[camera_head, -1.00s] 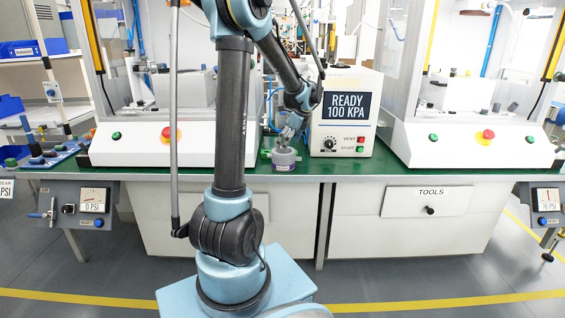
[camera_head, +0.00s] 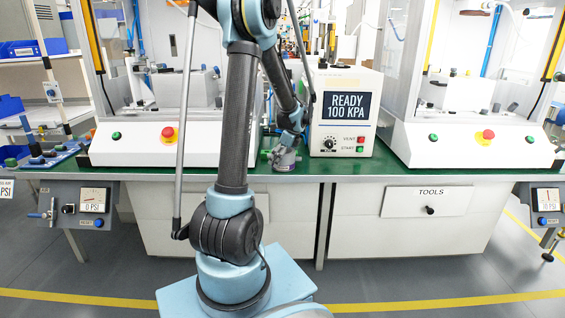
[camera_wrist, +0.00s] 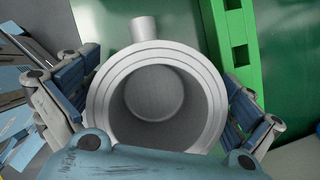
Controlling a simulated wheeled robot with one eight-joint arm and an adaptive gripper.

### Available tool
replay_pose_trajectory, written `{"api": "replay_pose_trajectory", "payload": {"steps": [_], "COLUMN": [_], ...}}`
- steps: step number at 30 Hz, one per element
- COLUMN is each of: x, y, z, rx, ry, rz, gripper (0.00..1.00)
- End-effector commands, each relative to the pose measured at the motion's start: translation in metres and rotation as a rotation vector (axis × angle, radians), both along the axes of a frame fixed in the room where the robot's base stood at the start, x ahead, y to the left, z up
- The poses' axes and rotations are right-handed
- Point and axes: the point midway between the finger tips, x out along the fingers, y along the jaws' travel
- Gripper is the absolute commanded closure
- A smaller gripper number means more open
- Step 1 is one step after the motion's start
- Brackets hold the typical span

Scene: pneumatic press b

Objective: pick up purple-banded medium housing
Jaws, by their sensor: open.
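The housing (camera_head: 284,162) is a grey cylinder standing upright on the green bench top, left of the pressure box. A faint purplish band shows low on its side. The wrist view looks straight into its open round mouth (camera_wrist: 152,92), with stepped rings and a short side stub at the top. My gripper (camera_head: 287,150) is right over the housing. Its fingers are spread on the left and right of the housing in the wrist view, and I see a gap at least on the right. The finger tips are partly hidden in the head view.
A green slotted block (camera_wrist: 231,45) lies close beside the housing. The pressure box (camera_head: 345,112) reading READY 100 KPA stands just right. A white press base (camera_head: 140,148) is on the left and another (camera_head: 470,145) on the right. The bench front edge is clear.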

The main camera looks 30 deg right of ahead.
Motion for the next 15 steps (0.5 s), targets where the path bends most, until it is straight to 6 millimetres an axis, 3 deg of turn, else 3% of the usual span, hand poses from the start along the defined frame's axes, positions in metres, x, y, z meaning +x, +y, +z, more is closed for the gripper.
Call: {"api": "replay_pose_trajectory", "payload": {"steps": [3,10,12,15], "x": [-0.0001,-0.0001,-0.0001,0.0], "y": [0.0,-0.0001,-0.0001,0.0], "z": [0.0002,0.0003,0.0005,0.0005], "rx": [0.0,0.0,0.0,0.0], "ry": [0.0,0.0,0.0,0.0], "rz": [0.0,0.0,0.0,0.0], "gripper": [0.02,0.54,0.6,0.6]}}
